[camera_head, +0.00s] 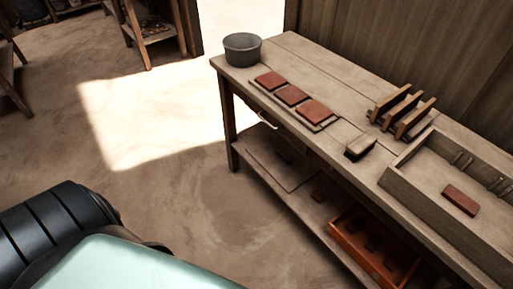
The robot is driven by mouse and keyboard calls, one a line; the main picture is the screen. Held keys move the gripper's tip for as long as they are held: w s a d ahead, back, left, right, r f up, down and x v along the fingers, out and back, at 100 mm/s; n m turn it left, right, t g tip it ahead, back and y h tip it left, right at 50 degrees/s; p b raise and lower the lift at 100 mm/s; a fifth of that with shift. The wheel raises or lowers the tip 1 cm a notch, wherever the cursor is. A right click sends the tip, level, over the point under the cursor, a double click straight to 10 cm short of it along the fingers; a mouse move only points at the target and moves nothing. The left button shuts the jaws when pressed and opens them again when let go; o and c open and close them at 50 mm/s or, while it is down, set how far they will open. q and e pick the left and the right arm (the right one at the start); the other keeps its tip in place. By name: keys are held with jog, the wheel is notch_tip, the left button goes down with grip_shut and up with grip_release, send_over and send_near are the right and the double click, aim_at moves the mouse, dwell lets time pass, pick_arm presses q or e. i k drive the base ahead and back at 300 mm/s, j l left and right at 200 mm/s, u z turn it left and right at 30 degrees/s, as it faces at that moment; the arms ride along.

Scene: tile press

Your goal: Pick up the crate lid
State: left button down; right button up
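An open orange-brown wooden crate (341,238) sits on the lower shelf of the workbench, with small dark items inside. A flat thin board (283,172) lies on the same shelf to its left, under the benchtop; it may be the crate lid, but I cannot tell for sure. Neither of my grippers is in view.
The workbench (296,51) bears a grey bucket (242,49), three red tiles on a board (291,95), a small block (360,147), a wooden rack (402,109) and a large tray (419,190) with a red tile. Floor before the bench is clear.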

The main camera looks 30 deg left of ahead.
aim_at(287, 165)
jog(key=i+u, duration=0.2)
jog(key=u, duration=0.6)
